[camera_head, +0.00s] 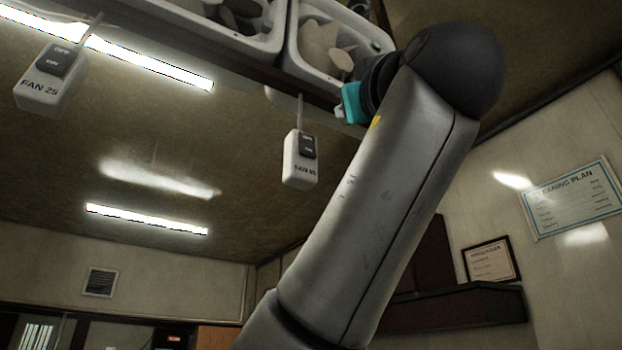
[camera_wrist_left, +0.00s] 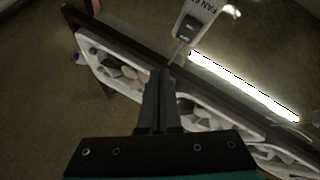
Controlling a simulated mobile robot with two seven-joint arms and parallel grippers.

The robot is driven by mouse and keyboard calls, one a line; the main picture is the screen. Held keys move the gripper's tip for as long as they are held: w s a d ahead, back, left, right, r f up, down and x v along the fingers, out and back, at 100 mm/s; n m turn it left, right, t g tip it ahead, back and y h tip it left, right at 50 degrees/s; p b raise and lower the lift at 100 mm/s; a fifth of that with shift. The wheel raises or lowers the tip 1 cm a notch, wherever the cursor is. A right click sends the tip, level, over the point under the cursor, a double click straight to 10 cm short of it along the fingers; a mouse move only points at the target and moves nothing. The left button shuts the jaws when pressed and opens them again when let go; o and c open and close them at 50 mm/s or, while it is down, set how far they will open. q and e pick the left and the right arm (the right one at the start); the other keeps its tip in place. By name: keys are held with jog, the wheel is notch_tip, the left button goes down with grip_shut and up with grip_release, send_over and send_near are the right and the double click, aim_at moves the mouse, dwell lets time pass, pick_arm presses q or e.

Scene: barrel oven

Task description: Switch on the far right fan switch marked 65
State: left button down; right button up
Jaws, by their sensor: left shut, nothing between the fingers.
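The fan switch marked 65 (camera_head: 300,171) is a white box with a dark rocker, hanging on a cord near the middle of the head view. Its small print is blurred, and I cannot tell the rocker's position. The same box shows at the top of the left wrist view (camera_wrist_left: 204,9), with its dark rocker (camera_wrist_left: 187,28) facing the camera. My left gripper (camera_wrist_left: 160,72) is shut and empty, its tips below the rocker in that picture and seemingly apart from it. In the head view only its teal body shows beside my arm; its fingers are mostly hidden. My right gripper is not in view.
Another hanging switch, FAN 25 (camera_head: 47,87), is at the left. White bins (camera_head: 292,46) with contents stand on a dark-edged shelf above. Lit tubes (camera_head: 145,219) are on the ceiling. Open air surrounds the switches.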

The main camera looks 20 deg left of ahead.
aim_at(312, 145)
pick_arm(q)
jog(key=shift+w+a+f, duration=0.2)
jog(key=shift+w+a, duration=0.85)
jog(key=shift+a, duration=0.3)
jog(key=shift+w+a+f, duration=0.2)
jog(key=shift+w+a, duration=0.8)
jog(key=shift+a, duration=0.3)
jog(key=shift+w+a, duration=0.25)
jog(key=shift+a, duration=0.05)
jog(key=shift+w+a+f, duration=0.1)
jog(key=shift+w+a, duration=0.1)
jog(key=shift+a, duration=0.1)
dwell(0.8)
jog(key=shift+d+b, duration=0.1)
jog(key=shift+b, duration=0.2)
jog(key=shift+s+d, duration=0.5)
jog(key=shift+d, duration=0.05)
jog(key=shift+s+d+r, duration=0.2)
jog(key=shift+s+d, duration=0.6)
jog(key=shift+d, duration=0.2)
jog(key=shift+s+d+r, duration=0.2)
jog(key=shift+s+d, duration=0.55)
jog(key=shift+d, duration=0.2)
